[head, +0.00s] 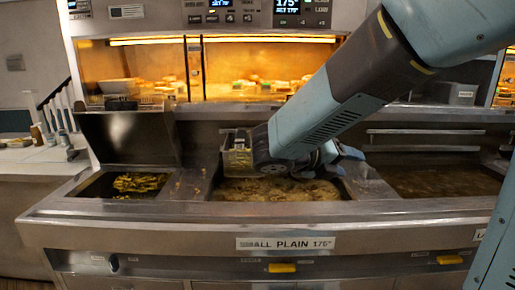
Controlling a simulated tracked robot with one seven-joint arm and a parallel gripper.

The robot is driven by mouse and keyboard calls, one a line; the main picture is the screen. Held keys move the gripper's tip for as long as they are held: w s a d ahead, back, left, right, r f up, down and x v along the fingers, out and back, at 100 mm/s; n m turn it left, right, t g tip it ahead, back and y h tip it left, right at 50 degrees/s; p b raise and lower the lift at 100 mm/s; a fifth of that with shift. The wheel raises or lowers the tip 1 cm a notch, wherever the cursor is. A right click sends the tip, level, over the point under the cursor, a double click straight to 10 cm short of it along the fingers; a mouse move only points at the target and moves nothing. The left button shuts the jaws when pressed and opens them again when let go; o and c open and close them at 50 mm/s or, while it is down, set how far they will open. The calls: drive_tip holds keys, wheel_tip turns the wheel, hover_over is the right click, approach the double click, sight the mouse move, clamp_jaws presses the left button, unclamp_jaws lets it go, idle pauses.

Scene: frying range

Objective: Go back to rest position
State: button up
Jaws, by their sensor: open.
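My arm reaches in from the upper right of the head view. My gripper (346,156) is low over the right part of the middle fryer vat (275,190), pointing to the right. It is open, and I see nothing between its fingers. The wrist hides part of the vat and the area behind it. A metal fry basket (237,158) stands just left of my wrist, at the back left of the middle vat. I cannot tell whether the wrist touches it.
A left vat (135,184) holds yellow fries, with a raised metal panel (128,137) behind it. A right vat (445,181) holds dark oil. A lit warming shelf (240,90) with food runs behind. The fryer's front edge (270,207) carries a label.

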drive_tip(key=s+d+f+m+g+y, duration=0.1)
drive_tip(key=s+d+m+g+y, duration=0.15)
drive_tip(key=s+m, duration=0.35)
drive_tip(key=s+d+f+m+g+y, duration=0.1)
drive_tip(key=s+d+f+m+y, duration=0.15)
drive_tip(key=m, duration=0.65)
drive_tip(key=s+a+r+m+t+y, duration=0.1)
drive_tip(key=s+m+y, duration=0.2)
drive_tip(key=m, duration=0.6)
drive_tip(key=s+a+r+m+t+y, duration=0.1)
drive_tip(key=m+y, duration=0.4)
drive_tip(key=m, duration=0.5)
drive_tip(key=shift+s+a+r+t, duration=0.15)
drive_tip(key=shift+s+r+t, duration=0.5)
drive_tip(key=shift+s, duration=0.5)
